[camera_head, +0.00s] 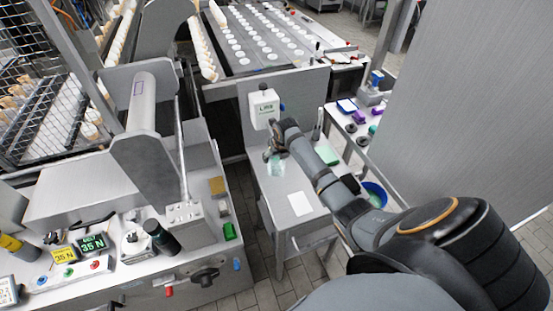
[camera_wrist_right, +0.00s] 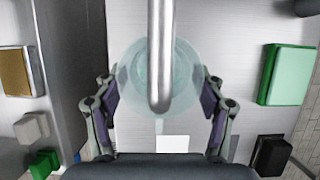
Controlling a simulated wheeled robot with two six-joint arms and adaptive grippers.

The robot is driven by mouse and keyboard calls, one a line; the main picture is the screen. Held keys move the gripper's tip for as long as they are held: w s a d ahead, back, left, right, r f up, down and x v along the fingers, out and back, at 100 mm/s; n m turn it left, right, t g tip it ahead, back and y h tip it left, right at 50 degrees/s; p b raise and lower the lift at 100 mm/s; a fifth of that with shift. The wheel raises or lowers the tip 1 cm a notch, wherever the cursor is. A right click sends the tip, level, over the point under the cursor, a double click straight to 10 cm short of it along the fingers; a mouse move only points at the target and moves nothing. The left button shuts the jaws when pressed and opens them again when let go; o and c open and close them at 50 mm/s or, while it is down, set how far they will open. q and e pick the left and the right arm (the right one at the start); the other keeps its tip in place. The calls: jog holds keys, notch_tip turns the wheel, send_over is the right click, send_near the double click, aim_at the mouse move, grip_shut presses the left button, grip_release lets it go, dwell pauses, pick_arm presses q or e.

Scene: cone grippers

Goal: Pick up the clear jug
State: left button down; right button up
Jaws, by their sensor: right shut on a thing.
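The clear jug (camera_head: 275,165) is a small, faintly green see-through vessel at the small steel table under the white box. It also shows in the right wrist view, from above, as a pale round shape (camera_wrist_right: 185,75) between the fingers. My right gripper (camera_head: 274,153) reaches it from the right. In the wrist view its two fingers (camera_wrist_right: 160,105) stand on either side of the jug, shut on it. A grey rounded bar (camera_wrist_right: 160,55) crosses over the jug and hides its middle. I cannot tell whether the jug's base touches the table. My left gripper is not in view.
A white box (camera_head: 264,108) is mounted on the panel behind the jug. A white sheet (camera_head: 300,203) lies on the steel table (camera_head: 285,185) in front, and a green block (camera_wrist_right: 287,75) lies to the right. A machine bench (camera_head: 130,280) stands left across a floor gap.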

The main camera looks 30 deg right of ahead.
jog(key=s+a+r+b, duration=0.1)
jog(key=s+a, duration=0.1)
jog(key=s, duration=0.6)
jog(key=s+a+r+b, duration=0.2)
jog(key=s, duration=0.7)
jog(key=shift+s+r, duration=0.15)
jog(key=shift+r, duration=0.1)
jog(key=shift+a, duration=0.1)
dwell(2.0)
